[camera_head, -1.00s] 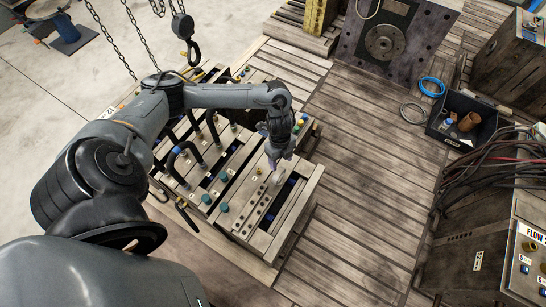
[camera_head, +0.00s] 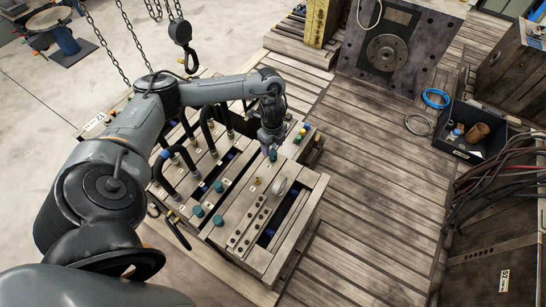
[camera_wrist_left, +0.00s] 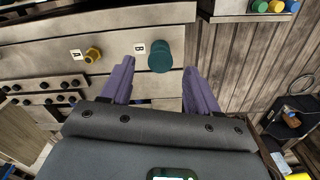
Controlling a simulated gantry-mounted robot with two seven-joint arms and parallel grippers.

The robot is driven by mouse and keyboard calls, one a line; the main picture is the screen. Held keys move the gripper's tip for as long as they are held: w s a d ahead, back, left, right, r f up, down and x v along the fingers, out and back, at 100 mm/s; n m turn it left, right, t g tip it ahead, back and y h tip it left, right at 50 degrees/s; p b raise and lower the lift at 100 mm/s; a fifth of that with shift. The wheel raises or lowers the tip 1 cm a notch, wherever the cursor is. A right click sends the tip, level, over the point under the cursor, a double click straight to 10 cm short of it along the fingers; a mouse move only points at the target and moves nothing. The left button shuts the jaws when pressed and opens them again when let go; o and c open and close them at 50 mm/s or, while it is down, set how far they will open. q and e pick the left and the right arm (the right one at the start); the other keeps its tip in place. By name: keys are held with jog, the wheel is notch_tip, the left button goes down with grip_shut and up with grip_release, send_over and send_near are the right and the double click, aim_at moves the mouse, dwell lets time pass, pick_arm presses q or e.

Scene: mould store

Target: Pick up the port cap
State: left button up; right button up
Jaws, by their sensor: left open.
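A teal port cap (camera_wrist_left: 160,56) sits on the metal block beside a label B in the left wrist view. It stands ahead of and between the spread purple fingers of my left gripper (camera_wrist_left: 158,72), not gripped. In the head view this cap (camera_head: 273,156) shows just below the fingers of my left gripper (camera_head: 266,149), at the back end of the near mould block. The left gripper is open and empty. A bare brass fitting (camera_wrist_left: 93,54) stands beside label A. My right gripper is not in view.
More teal caps (camera_head: 218,186) stand along the mould block (camera_head: 262,200), with black hoses (camera_head: 208,135) behind. Small coloured caps (camera_wrist_left: 260,6) sit at the wrist view's top right.

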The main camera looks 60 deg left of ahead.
aim_at(273, 152)
pick_arm(q)
jog(key=shift+f+b, duration=1.25)
jog(key=shift+f, duration=1.4)
jog(key=shift+c, duration=0.2)
jog(key=shift+r, duration=0.1)
grip_shut()
